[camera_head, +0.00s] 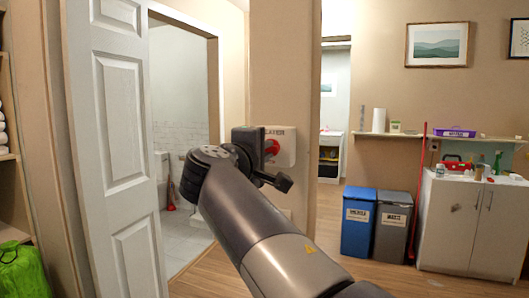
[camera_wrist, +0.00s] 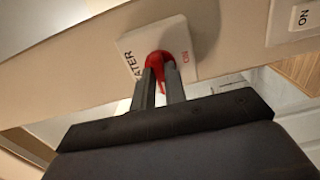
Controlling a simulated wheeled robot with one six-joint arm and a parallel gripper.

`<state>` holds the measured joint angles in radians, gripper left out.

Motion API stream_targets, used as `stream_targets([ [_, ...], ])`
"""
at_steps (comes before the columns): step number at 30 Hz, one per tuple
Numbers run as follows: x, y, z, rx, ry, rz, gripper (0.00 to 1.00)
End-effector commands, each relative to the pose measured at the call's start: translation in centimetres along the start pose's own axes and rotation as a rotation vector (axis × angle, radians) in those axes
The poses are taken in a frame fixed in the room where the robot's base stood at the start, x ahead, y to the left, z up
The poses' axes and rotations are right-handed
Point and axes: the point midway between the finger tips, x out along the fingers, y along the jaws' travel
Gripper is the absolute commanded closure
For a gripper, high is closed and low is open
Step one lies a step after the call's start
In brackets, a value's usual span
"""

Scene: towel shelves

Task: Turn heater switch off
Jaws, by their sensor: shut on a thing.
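The heater switch is a white plate with a red knob on the narrow wall beside the doorway. In the head view the plate (camera_head: 289,146) is partly hidden behind my gripper, and a bit of the red knob (camera_head: 271,148) shows. In the wrist view the plate (camera_wrist: 185,36) carries lettering that reads partly "ATER", and the red knob (camera_wrist: 160,60) sits at its middle. My gripper (camera_wrist: 162,76) has its two fingers on either side of the knob's red grip, shut on it. The fingertips hide part of the knob.
A white panelled door (camera_head: 115,130) stands open at left, beside a tiled bathroom. A blue bin (camera_head: 358,224), a grey bin (camera_head: 393,228) and a white cabinet (camera_head: 470,222) stand at right. Another white plate (camera_wrist: 297,20) is at the wrist view's upper right. Wooden floor is clear ahead.

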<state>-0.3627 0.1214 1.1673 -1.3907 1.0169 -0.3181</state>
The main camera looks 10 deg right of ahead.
Motion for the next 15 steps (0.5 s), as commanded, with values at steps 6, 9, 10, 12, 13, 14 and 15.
stream_targets([
  [6,0.01,-0.07,0.0,0.001,0.0,-0.001,0.73],
  [9,0.0,-0.05,0.0,0.0,0.0,-0.001,0.65],
  [10,0.0,-0.05,0.0,0.0,0.0,-0.001,0.65],
  [12,0.0,-0.04,0.0,0.0,0.0,-0.001,0.65],
  [13,0.0,-0.03,0.0,0.0,0.0,-0.001,0.65],
  [14,0.0,-0.03,0.0,0.0,0.0,-0.001,0.65],
  [15,-0.01,-0.03,0.0,0.0,0.0,0.0,0.65],
])
